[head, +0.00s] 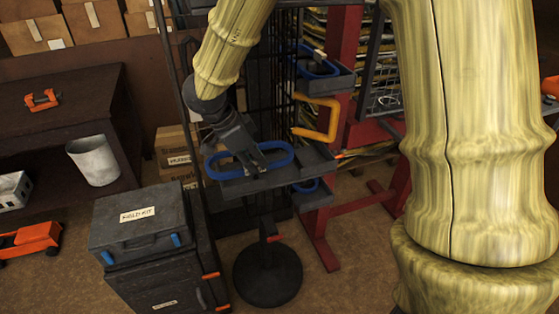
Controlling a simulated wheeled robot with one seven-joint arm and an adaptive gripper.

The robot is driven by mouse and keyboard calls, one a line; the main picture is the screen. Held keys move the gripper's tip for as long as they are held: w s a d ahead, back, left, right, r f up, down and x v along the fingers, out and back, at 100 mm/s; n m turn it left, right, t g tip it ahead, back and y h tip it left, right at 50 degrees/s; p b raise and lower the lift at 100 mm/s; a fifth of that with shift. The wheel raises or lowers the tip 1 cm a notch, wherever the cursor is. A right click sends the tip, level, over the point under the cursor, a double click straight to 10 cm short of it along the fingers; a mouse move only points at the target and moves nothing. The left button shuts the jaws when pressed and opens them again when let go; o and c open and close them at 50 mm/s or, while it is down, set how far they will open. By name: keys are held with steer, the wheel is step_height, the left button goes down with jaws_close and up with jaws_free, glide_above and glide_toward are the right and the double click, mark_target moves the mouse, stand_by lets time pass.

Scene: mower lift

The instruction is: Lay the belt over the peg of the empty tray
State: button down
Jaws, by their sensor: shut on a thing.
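A blue oval belt (221,171) is in the head view. My gripper (256,168) points down and is shut on the belt, at the near middle of its loop. The belt is at or just above a dark grey tray (240,188); I cannot tell whether it touches it. No peg can be made out under the belt; the fingers cover that spot. To the right, a dark tray end (318,160) looks bare. Another blue belt (322,68) lies on the upper tray (338,87). A third blue belt (306,186) shows partly at a lower tray (316,199).
A yellow-orange bracket (320,120) sticks out above the right tray end, near a red frame (341,60). A black round-based stand (268,277) is below the trays. A grey field kit case (140,220) stands on a cabinet at left.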

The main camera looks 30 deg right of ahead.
steer(key=d, duration=0.1)
steer(key=d+f, duration=0.1)
steer(key=d, duration=0.2)
steer(key=shift+s+d+f+p, duration=0.15)
steer(key=shift+f+p, duration=0.15)
steer(key=shift+f, duration=0.1)
steer(key=shift+d+f+p, duration=0.2)
steer(key=shift+d+f, duration=0.5)
steer(key=shift+d, duration=0.25)
steer(key=shift+d+f+p, duration=0.2)
steer(key=shift+d+f, duration=0.45)
steer(key=shift+d, duration=0.3)
steer(key=shift+w+d+f, duration=0.1)
steer(key=shift+w+f, duration=0.1)
steer(key=shift+s, duration=0.1)
steer(key=c, duration=1.4)
jaws_free()
steer(key=shift+f, duration=0.1)
steer(key=shift+c, duration=0.2)
